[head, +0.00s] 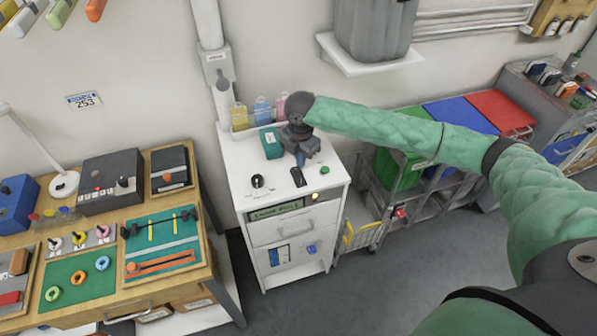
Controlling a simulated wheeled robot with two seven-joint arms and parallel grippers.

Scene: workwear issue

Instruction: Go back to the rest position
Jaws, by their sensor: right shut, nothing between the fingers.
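My right arm, in a green padded sleeve, reaches in from the lower right of the head view. Its dark gripper (301,160) points down over the top of the white cabinet (235,178). The gripper is shut and holds nothing. I cannot tell whether the fingertips touch the cabinet top. My left gripper is not in view.
A wooden workbench (222,252) with boards and tools stands at left. A trolley with green, blue and red lids (497,108) stands right of the cabinet, partly behind my arm. A wall shelf (369,64) holds a grey bin (372,28). Grey floor (350,290) is clear in front.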

